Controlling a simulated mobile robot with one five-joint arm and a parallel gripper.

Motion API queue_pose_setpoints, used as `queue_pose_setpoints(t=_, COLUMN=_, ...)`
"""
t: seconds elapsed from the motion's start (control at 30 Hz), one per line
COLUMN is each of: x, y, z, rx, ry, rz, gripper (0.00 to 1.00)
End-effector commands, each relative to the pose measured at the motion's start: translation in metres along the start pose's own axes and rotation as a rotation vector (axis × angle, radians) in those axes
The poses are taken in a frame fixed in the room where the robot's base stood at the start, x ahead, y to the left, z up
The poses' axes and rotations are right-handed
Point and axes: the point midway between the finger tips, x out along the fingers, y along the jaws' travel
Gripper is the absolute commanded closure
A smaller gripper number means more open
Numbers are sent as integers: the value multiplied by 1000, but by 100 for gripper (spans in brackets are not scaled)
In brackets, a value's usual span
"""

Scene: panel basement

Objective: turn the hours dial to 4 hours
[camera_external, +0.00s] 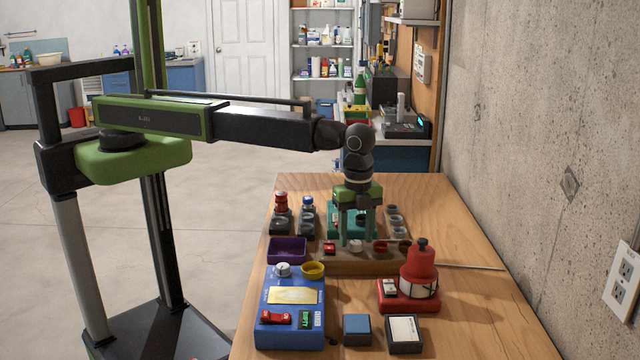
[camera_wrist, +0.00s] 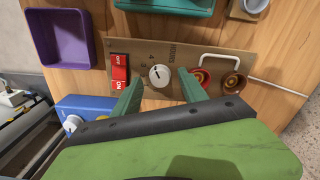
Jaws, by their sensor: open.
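The hours dial (camera_wrist: 159,75) is a small white knob with a dark mark on a brown panel (camera_wrist: 180,105). The printed word HOURS and small numbers stand around it. The mark's exact setting is too small to read. In the external view the dial (camera_external: 355,246) sits in the middle of the low brown panel (camera_external: 318,263). My gripper (camera_external: 357,240) points down over the panel. In the wrist view my gripper (camera_wrist: 160,90) is open, its teal fingers spread to either side of the dial. I cannot tell whether they touch it.
A red OFF/ON switch (camera_wrist: 119,70) is left of the dial. A white handle (camera_wrist: 221,57) and round red and brown parts (camera_wrist: 233,84) are right. A purple tray (camera_external: 287,243), blue box (camera_external: 281,331) and red device (camera_external: 420,272) stand close by.

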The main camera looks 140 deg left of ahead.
Motion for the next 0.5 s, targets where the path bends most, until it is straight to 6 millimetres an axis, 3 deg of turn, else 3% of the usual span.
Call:
queue_pose_setpoints(t=0.03, x=-14, y=0, z=0, rx=0, ry=0, rz=0, gripper=50)
queue_pose_setpoints(t=0.5, x=-116, y=0, z=0, rx=0, ry=0, rz=0, gripper=50)
